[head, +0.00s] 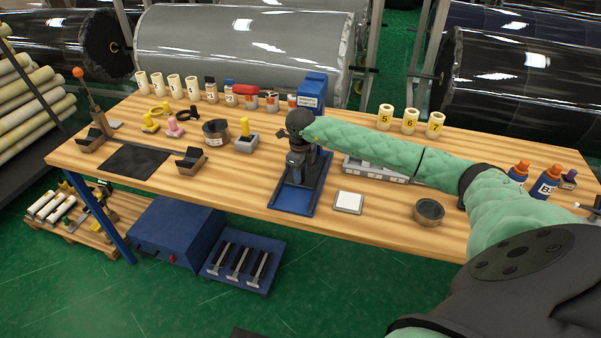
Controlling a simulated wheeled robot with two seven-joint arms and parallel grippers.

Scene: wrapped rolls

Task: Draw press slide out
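The blue press (312,90) stands toward the back of the wooden table, with a label on its upper front. Its low blue slide (291,202) with dark rails reaches to the table's front edge. My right arm in a green sleeve comes in from the right. My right gripper (295,176) points down over the slide, in front of the press. The wrist and gripper body hide the press's lower part and most of the fingertips. I cannot tell whether the fingers touch the slide or hold anything. My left gripper is out of view.
A white square plate (348,202) and a dark round bowl (429,211) lie right of the slide. A grey tray (375,168) sits partly under my arm. A yellow-knobbed block (245,139) and dark cup (216,132) stand left. Numbered cream rolls (410,121) stand behind.

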